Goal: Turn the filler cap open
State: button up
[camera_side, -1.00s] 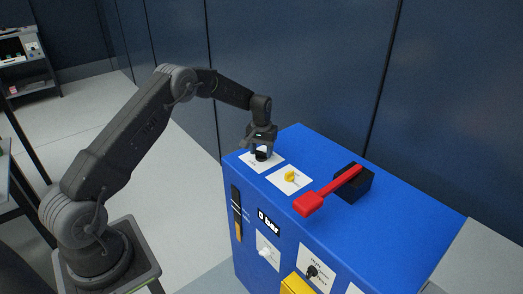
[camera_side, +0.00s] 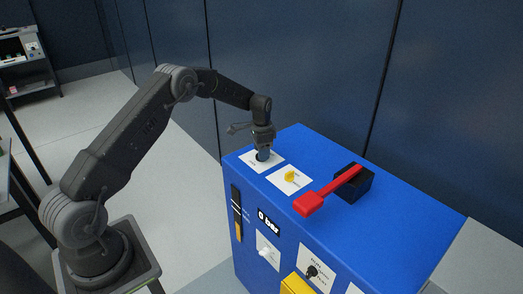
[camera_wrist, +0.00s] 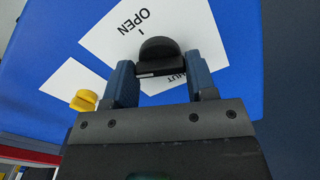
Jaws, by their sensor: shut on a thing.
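The filler cap (camera_wrist: 160,52) is a black round knob on a white label plate (camera_wrist: 205,30) in the wrist view. The plate carries the word OPEN and another partly hidden word ending in "UT". In the side view the plate (camera_side: 276,164) lies at the far left of the blue tank top. My gripper (camera_wrist: 156,82) points down over the plate, shut on the cap, with a blue-grey finger on each side of it. In the side view my gripper (camera_side: 263,153) largely hides the cap.
A yellow knob (camera_side: 291,176) on a white plate sits beside the cap. A red lever (camera_side: 325,192) with a black block (camera_side: 356,186) lies further right on the blue tank (camera_side: 410,215). The tank's right top is clear.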

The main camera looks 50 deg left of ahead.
jog(key=m, duration=0.6)
jog(key=shift+r+m, duration=0.1)
jog(key=shift+m, duration=0.2)
jog(key=m, duration=0.6)
jog(key=shift+m, duration=0.3)
jog(key=o, duration=0.9)
notch_tip(320, 180, up, 14)
jog(key=shift+f, duration=0.1)
dwell(0.3)
